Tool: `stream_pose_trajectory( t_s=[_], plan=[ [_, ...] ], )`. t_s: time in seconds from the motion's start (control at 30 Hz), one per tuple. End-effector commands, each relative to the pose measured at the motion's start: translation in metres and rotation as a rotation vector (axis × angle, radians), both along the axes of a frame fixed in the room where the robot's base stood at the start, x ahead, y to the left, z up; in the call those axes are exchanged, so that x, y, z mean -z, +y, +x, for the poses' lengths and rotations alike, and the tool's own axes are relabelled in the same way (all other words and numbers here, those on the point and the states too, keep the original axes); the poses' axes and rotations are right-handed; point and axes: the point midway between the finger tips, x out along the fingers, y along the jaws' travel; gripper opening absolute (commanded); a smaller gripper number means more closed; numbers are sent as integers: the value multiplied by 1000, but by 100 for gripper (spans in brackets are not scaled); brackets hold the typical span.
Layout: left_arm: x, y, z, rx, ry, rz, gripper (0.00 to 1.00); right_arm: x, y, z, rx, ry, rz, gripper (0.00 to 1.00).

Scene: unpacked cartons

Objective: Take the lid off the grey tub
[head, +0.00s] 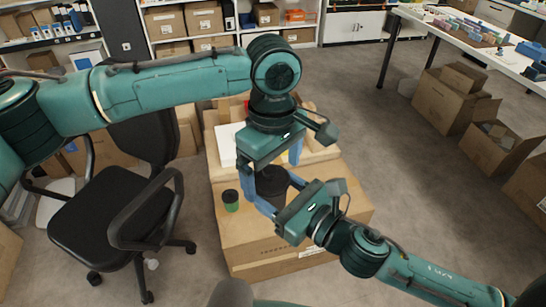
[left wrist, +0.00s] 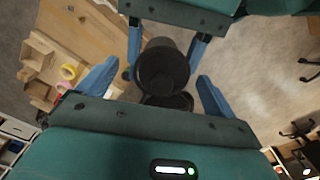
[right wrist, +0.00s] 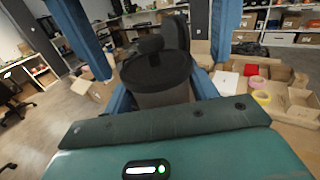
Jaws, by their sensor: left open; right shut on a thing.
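The grey tub (right wrist: 162,97) is upright and dark, with a black lid (right wrist: 155,70) on top. In the head view the tub (head: 271,190) is partly hidden by my grippers, above a large carton. My right gripper (head: 272,187) is shut on the tub, one finger on each side. My left gripper (head: 271,162) is open above the tub, fingers pointing down on either side of the lid. In the left wrist view the dark lid (left wrist: 162,65) lies between the fingers, apart from them.
The large carton (head: 275,250) stands below, with a green cup with a black top (head: 231,203) on it. Tape rolls (right wrist: 260,97) and open boxes (right wrist: 297,102) lie behind. A black office chair (head: 110,210) is close on the left.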

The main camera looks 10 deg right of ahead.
Motion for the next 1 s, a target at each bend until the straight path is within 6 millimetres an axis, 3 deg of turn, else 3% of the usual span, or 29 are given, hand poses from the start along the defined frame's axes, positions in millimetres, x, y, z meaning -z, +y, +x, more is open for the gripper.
stream_pose_trajectory(
  t_s=[0.2,0.87,1.0],
  plan=[
    [0,0,0,0,-1,-1,92,-1,0,0,0,-1,1,17],
    [-1,-1,0,0,-3,-3,38,-1,1,-1,-4,-1,2,17],
    [0,0,0,0,-1,-2,38,-1,1,-1,-5,-1,2,17]
  ],
)
